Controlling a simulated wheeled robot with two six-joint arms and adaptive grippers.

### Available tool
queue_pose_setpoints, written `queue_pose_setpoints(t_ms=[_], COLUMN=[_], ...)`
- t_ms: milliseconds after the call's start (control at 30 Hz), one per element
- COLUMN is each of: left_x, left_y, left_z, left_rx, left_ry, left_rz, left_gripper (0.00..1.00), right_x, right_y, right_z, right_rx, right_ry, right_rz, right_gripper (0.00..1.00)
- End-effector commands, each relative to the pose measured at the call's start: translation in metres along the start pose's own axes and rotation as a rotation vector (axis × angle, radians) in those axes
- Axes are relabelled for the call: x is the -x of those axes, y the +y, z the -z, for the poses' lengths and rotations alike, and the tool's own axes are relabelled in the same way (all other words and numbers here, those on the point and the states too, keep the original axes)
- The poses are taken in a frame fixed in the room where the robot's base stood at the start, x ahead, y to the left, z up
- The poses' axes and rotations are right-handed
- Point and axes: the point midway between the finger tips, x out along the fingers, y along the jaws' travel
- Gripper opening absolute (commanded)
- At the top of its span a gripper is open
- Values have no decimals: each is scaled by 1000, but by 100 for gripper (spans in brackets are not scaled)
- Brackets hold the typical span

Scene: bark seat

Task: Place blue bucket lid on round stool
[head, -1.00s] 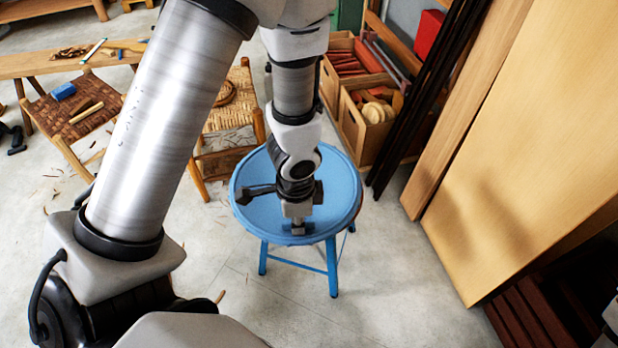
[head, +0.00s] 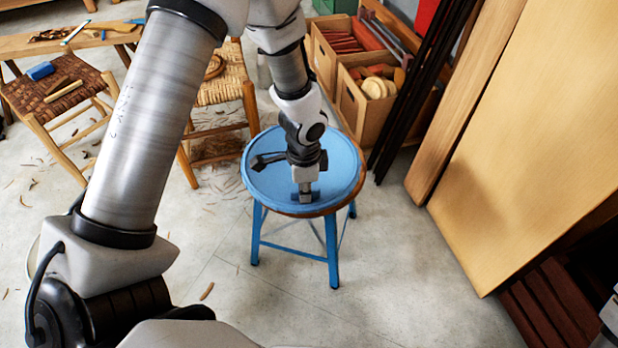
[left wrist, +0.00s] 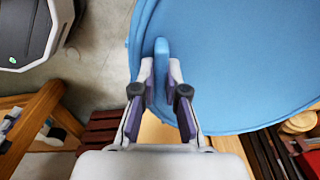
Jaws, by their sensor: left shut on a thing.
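The blue bucket lid (head: 338,160) is a round blue disc over the seat of the round stool (head: 333,252), which has blue legs. The lid covers most of the seat; a strip of the brown seat edge shows at the near right. I cannot tell whether the lid touches the seat. My left gripper (head: 305,190) points down at the lid's near part. In the left wrist view the gripper (left wrist: 161,75) is shut on a blue tab at the edge of the lid (left wrist: 235,60).
A woven chair (head: 222,82) stands behind left of the stool, and another woven seat (head: 55,92) with tools is farther left. Wooden crates (head: 362,108) stand behind. Large boards (head: 525,130) lean at the right.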

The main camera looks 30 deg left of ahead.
Motion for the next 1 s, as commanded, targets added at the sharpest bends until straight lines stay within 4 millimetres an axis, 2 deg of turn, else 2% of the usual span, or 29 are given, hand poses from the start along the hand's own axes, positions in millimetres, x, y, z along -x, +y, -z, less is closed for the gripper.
queue_pose_setpoints(t_ms=[33,100,233,467,800,833,900,1000], left_x=[-4,-7,-9,-43,-45,-46,-45,-45], left_y=[-16,-34,-54,-55,-55,-55,-55,-55], left_z=[5,10,16,17,17,17,17,17], left_rx=[5,3,1,-1,-1,-1,-1,-1], left_ry=[3,3,1,-1,0,-1,0,0], left_rz=[2,2,1,-2,-1,-1,-1,-1], left_gripper=[0,0,0,0,0,19,37,37], right_x=[-2,-6,-10,-29,-26,-26,-26,-26], right_y=[0,0,0,0,0,0,0,0], right_z=[0,0,0,0,0,0,0,0], right_rx=[0,0,0,0,0,0,0,0], right_ry=[0,-1,-1,-1,-1,-1,-1,-1], right_rz=[0,0,0,0,0,0,0,0], right_gripper=[40,40,40,40,40,40,40,40])
